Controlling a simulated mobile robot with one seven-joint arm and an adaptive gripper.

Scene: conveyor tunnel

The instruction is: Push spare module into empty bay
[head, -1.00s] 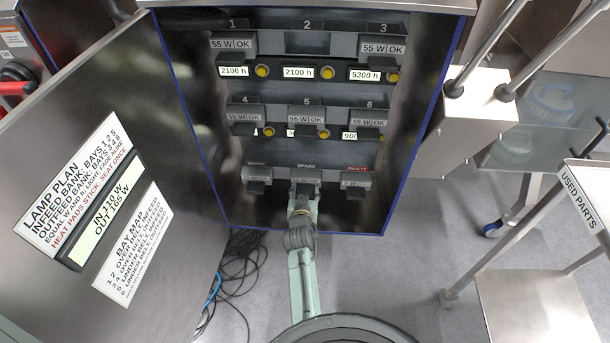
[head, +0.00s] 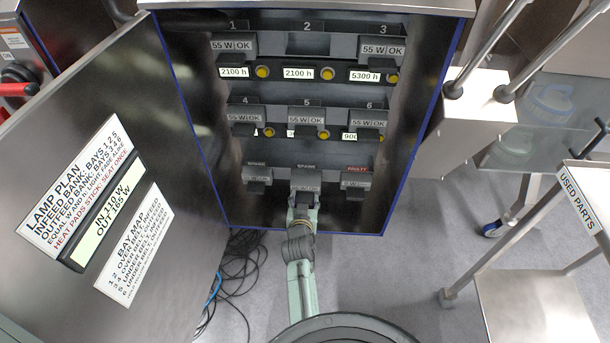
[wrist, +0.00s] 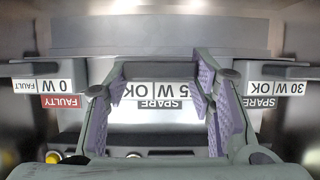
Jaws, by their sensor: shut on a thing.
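The spare module (head: 306,181), a dark grey block, is in the middle of the cabinet's bottom row, below a SPARE label. In the wrist view the module (wrist: 150,91) appears upside down, with a partly covered label ending "5 W OK". My gripper (head: 304,203) is shut on it, with purple-padded fingers on both sides in the wrist view (wrist: 162,80). The empty bay 2 (head: 307,43) is at the top middle, between the modules in bays 1 (head: 234,46) and 3 (head: 383,49).
Another spare (head: 257,174) is left of the held module and a faulty module (head: 356,181) is right. Modules fill bays 4, 5 and 6. The open cabinet door (head: 60,150) stands left. A used-parts cart (head: 535,310) stands right. Cables (head: 235,270) lie on the floor.

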